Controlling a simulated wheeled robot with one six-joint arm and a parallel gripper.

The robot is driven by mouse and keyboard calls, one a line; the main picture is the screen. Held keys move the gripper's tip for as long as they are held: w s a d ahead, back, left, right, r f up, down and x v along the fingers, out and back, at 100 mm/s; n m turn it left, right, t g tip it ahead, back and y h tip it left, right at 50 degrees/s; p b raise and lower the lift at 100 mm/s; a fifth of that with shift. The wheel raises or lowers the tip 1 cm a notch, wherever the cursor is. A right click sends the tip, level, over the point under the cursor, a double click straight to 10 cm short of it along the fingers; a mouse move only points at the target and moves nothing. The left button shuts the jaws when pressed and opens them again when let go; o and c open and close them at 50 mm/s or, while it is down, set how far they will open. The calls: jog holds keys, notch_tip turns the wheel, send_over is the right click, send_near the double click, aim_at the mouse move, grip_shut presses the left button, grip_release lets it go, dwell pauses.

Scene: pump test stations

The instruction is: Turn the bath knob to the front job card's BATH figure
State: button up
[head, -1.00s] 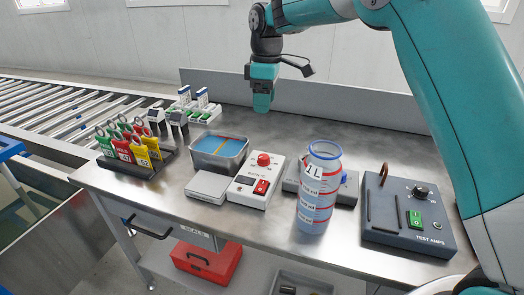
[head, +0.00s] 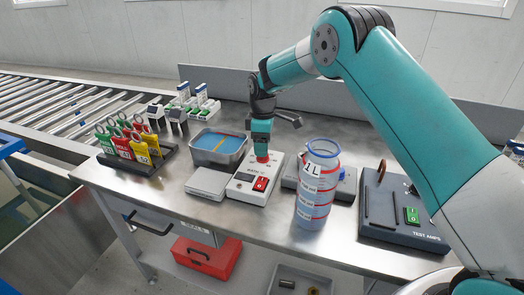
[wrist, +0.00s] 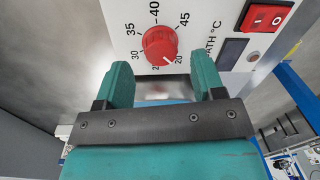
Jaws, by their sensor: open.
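The bath knob is a round red knob (wrist: 160,44) on a white control box (head: 245,191). In the wrist view its white mark points toward the figure 20. The dial figures run through 30, 35 and 40 to 45, with "BATH °C" beside them. My gripper (wrist: 162,78) is open, its two green fingertips apart and just below the knob in that view, not closed on it. In the head view my gripper (head: 261,145) is right above the knob and hides most of it. I cannot make out a job card's BATH figure.
A blue-filled metal bath (head: 217,163) stands behind the box. A 1L bottle (head: 318,190) stands close on the right, with a dark test unit (head: 400,232) beyond it. A rack holds coloured tags (head: 140,150) at left. A red rocker switch (wrist: 268,17) is near the knob.

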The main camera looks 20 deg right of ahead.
jog(key=shift+f, duration=1.5)
jog(key=shift+c, duration=0.4)
jog(key=c, duration=0.9)
jog(key=shift+o, duration=0.2)
jog(key=shift+r+m, duration=0.1)
jog(key=shift+m, duration=0.2)
jog(key=m, duration=0.4)
jog(key=shift+m+p, duration=0.3)
jog(key=shift+p, duration=0.1)
jog(key=m, duration=0.5)
jog(key=shift+t, duration=0.3)
jog(key=shift+m, duration=0.3)
jog(key=shift+r, duration=0.1)
